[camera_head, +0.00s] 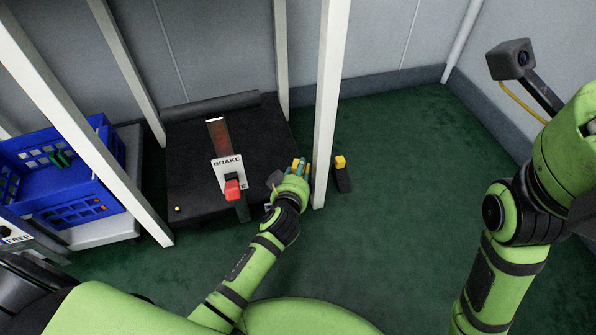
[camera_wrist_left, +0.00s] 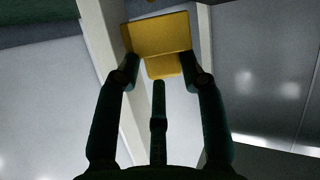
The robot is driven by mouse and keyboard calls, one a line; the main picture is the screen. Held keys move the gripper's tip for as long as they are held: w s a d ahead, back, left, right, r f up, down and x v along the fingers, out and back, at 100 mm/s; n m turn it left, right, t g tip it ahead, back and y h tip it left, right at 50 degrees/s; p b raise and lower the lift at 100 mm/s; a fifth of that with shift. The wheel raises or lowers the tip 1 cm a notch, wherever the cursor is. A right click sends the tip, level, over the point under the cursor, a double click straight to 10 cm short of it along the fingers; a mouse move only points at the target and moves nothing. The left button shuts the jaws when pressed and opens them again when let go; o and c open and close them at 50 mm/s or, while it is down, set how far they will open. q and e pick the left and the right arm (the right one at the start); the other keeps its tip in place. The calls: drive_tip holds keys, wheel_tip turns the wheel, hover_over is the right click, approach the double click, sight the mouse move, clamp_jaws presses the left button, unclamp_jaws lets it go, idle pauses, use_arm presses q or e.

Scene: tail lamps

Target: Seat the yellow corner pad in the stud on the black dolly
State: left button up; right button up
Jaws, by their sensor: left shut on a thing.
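My left gripper (camera_head: 300,167) is shut on a yellow corner pad and sits at the right edge of the black dolly (camera_head: 190,165). In the left wrist view the yellow pad (camera_wrist_left: 160,35) is a flat block with a smaller block below it, held between the dark fingertips (camera_wrist_left: 160,75). A tiny yellow spot (camera_head: 177,209) shows at the dolly's near left corner. I cannot make out a stud near the gripper. My right arm shows at the right; its gripper is out of view.
A white post (camera_head: 330,90) stands just right of my left gripper. A blue crate (camera_head: 65,180) stands left. Green floor (camera_head: 400,210) is clear at right.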

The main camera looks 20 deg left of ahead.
use_arm(q)
drive_tip(key=shift+f, duration=0.1)
idle(0.4)
drive_tip(key=shift+f+b, duration=1.25)
drive_tip(key=shift+f, duration=0.2)
idle(0.5)
drive_tip(key=shift+f, duration=0.15)
drive_tip(key=shift+f, duration=0.15)
drive_tip(key=o, duration=1.2)
drive_tip(key=shift+o, duration=0.2)
drive_tip(key=v, duration=0.7)
drive_tip(key=shift+s+r, duration=0.2)
drive_tip(key=shift+s, duration=0.05)
